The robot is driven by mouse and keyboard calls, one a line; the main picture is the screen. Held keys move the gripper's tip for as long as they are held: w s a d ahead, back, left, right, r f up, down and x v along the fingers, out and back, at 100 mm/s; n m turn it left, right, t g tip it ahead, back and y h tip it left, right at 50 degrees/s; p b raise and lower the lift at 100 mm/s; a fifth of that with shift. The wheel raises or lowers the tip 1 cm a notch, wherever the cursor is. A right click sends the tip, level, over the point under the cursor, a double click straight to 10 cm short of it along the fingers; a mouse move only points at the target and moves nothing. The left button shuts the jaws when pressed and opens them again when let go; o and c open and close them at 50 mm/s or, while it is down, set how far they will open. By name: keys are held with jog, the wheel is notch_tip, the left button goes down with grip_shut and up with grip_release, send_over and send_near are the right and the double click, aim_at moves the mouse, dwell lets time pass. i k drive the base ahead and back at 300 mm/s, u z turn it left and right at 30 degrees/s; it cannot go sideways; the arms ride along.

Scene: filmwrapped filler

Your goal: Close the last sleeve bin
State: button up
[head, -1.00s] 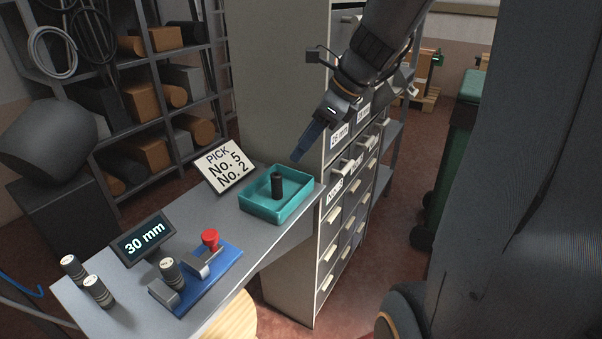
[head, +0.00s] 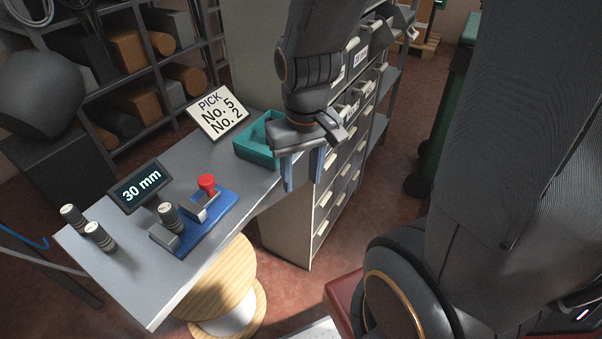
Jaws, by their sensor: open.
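The bin cabinet (head: 290,222) stands past the right end of the bench, with labelled drawers and pale handles on its right face. Some upper bins (head: 378,76) look pulled out or tilted; I cannot tell exactly which are open, as my arm covers part of that face. My gripper (head: 302,184) points down in front of the cabinet's near edge, beside the bench end. Its two blue fingers are apart, with nothing visible between them. The teal tray (head: 256,152) sits on the bench just left of my gripper, partly covered by it; no sleeve shows in it.
On the bench (head: 135,285) are a "30 mm" display (head: 140,186), a "PICK No. 5 No. 2" sign (head: 217,112), a blue fixture (head: 212,222) with a red knob, and loose dark cylinders (head: 98,236). A wooden spool (head: 228,285) stands below.

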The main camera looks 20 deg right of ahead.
aim_at(394, 24)
jog(key=u, duration=2.55)
jog(key=k, duration=2.6)
jog(key=z, duration=1.85)
